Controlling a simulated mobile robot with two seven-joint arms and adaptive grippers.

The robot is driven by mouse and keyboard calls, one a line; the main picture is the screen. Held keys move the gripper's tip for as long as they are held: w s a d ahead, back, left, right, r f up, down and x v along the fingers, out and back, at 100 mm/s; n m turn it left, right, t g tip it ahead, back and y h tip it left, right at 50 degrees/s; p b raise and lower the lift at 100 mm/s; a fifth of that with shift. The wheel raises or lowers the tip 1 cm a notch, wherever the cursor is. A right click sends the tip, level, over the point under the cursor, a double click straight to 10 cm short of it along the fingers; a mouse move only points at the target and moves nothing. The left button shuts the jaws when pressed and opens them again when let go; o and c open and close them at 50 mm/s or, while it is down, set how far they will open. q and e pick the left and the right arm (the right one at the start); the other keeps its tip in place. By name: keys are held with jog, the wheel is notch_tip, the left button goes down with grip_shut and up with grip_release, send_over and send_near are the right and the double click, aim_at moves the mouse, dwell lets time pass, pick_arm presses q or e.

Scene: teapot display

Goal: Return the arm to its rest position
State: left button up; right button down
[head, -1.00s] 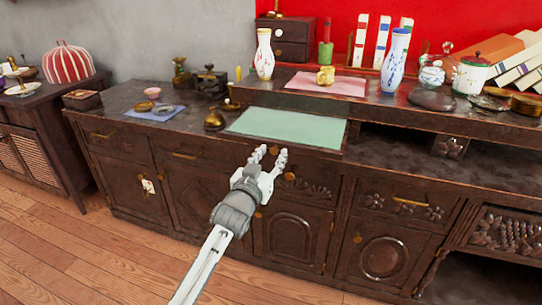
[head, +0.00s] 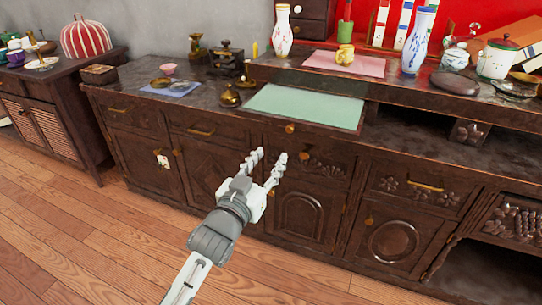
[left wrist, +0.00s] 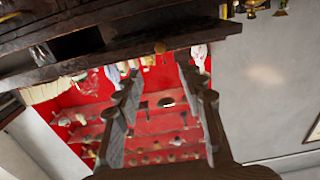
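My left gripper (head: 268,157) is open and empty. In the head view its arm comes up from the lower middle, and its fingers point up in front of the carved dark wood cabinet (head: 185,150). The fingertips show below the front edge of the green mat (head: 303,106); whether they touch the cabinet front I cannot tell. In the left wrist view the two dark fingers (left wrist: 155,95) stand apart with nothing between them. My right gripper is in neither view.
A white-blue vase (head: 419,40), a golden pot (head: 344,54) on a pink mat and a lidded jar (head: 496,58) stand on the raised shelf. A brass bell (head: 229,96) stands left of the green mat. A side table (head: 60,75) stands left. Wooden floor (head: 90,240) lies clear in front.

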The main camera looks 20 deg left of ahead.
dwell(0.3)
pick_arm(q)
jog(key=s+a+f+g+y, duration=0.15)
jog(key=s+f+g, duration=0.25)
jog(key=f, duration=0.6)
jog(key=s+a+f+g, duration=0.2)
jog(key=s+f+g, duration=0.1)
jog(key=f, duration=0.8)
jog(key=s+a+f+m+g, duration=0.1)
jog(key=s+a+f+g, duration=0.2)
jog(key=s+f+g, duration=0.5)
jog(key=s+f, duration=0.8)
jog(key=s, duration=0.2)
jog(key=shift+s, duration=0.35)
